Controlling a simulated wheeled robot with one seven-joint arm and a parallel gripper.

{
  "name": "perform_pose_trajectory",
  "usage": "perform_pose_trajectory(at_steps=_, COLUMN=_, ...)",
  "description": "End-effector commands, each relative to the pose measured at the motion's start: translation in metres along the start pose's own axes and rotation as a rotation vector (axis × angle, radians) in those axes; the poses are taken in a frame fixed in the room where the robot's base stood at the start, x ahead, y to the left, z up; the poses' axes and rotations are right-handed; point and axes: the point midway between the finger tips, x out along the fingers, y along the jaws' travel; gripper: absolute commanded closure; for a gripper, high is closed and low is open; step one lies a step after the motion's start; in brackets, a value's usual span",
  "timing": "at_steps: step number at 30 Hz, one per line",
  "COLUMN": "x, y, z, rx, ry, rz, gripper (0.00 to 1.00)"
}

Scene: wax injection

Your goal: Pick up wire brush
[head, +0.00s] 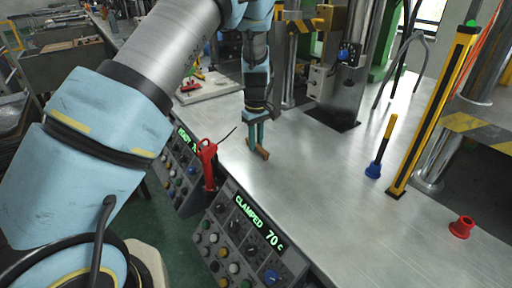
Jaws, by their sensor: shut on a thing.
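My gripper (255,138) points down over the metal table, left of the picture's middle. It is shut on the wire brush (262,152), a small brown, wooden-looking piece at its fingertips. The brush is at or just above the table top; I cannot tell whether it touches. The fingers hide part of the brush, and its bristles cannot be made out.
Two control panels with lit displays (262,222) line the table's near edge. A red-handled tool (207,160) stands beside them. A blue-and-yellow tool (374,168), a yellow-black post (432,110) and a red cup (462,227) are at right. The middle table (330,190) is clear.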

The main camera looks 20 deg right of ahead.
Motion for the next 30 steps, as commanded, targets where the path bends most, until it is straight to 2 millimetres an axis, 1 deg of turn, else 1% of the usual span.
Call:
perform_pose_trajectory(at_steps=11, x=-0.001, y=0.0, z=0.0, rx=0.0, ry=0.0, rz=0.0, gripper=1.0)
perform_pose_trajectory(at_steps=15, x=-0.01, y=0.001, z=0.0, rx=0.001, ry=0.001, rz=0.003, gripper=1.0)
perform_pose_trajectory(at_steps=17, x=-0.02, y=0.002, z=0.0, rx=0.002, ry=0.002, rz=0.004, gripper=1.0)
perform_pose_trajectory(at_steps=24, x=-0.068, y=0.002, z=-0.001, rx=0.002, ry=0.003, rz=0.006, gripper=1.0)
perform_pose_trajectory(at_steps=27, x=-0.085, y=0.001, z=0.0, rx=0.001, ry=0.001, rz=0.004, gripper=1.0)
perform_pose_trajectory(at_steps=30, x=-0.097, y=0.001, z=0.0, rx=0.002, ry=0.001, rz=0.003, gripper=1.0)
